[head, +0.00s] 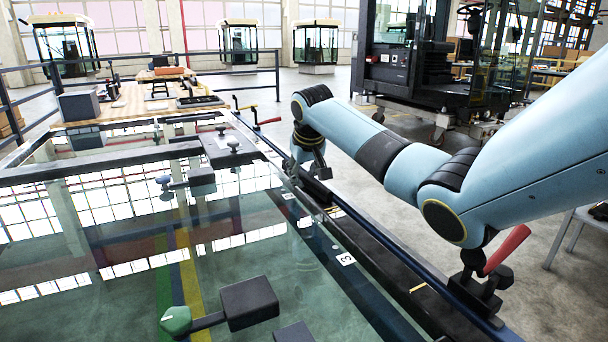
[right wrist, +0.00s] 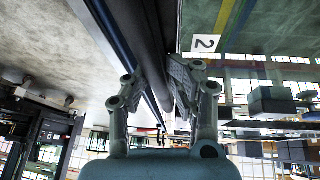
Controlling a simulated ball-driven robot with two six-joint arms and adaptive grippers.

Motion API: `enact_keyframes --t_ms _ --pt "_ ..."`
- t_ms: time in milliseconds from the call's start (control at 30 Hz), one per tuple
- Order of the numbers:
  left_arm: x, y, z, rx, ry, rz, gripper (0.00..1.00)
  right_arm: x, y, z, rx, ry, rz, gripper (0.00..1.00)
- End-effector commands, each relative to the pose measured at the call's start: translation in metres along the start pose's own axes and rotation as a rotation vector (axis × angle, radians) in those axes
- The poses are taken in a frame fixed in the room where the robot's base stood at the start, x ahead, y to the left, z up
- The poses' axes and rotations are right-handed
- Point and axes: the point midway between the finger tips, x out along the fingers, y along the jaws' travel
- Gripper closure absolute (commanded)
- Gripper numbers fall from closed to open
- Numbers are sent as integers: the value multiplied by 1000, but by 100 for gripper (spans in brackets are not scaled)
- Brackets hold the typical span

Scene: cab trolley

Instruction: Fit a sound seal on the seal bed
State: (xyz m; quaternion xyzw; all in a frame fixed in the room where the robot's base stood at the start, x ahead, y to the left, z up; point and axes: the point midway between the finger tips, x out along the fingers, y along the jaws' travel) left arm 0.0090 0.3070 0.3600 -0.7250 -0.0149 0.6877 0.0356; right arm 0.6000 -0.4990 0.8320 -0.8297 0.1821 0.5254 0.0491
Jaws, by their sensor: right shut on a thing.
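My right gripper (head: 311,172) is at the near-right long edge of the glass panel (head: 250,215), its fingers pointing down. In the right wrist view its fingers (right wrist: 160,88) are closed on a long black strip, seemingly a seal (right wrist: 150,60), which runs along between them. In the head view a dark piece (head: 318,188) shows under the fingertips, at the dark edge strip (head: 385,285) that looks like the seal bed. I cannot tell whether the seal touches the bed or how sound it is. My left gripper is out of view.
A blue rail (head: 400,248) with red-handled clamps (head: 508,250) runs along the right side. White number tags (head: 345,259) mark the edge. Dark blocks with knobs (head: 248,301) stand on the glass. A wooden-topped bench (head: 135,105) lies behind.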

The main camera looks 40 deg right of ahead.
Motion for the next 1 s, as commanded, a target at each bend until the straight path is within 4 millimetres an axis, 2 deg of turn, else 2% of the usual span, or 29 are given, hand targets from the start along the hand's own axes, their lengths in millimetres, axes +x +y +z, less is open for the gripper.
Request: enact_keyframes --t_ms 33,167,200,467,833,1000 --pt "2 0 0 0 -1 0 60 12 -1 17 -1 -40 1 100" --pt "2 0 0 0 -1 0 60 12 -1 17 -1 -40 1 100" --pt "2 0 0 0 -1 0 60 12 -1 17 -1 -40 1 76" --pt "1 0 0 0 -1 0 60 12 0 17 -1 -40 3 42" --pt "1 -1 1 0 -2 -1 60 7 2 15 -1 -37 6 41" --pt "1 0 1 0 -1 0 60 -21 1 12 -3 -28 6 41"
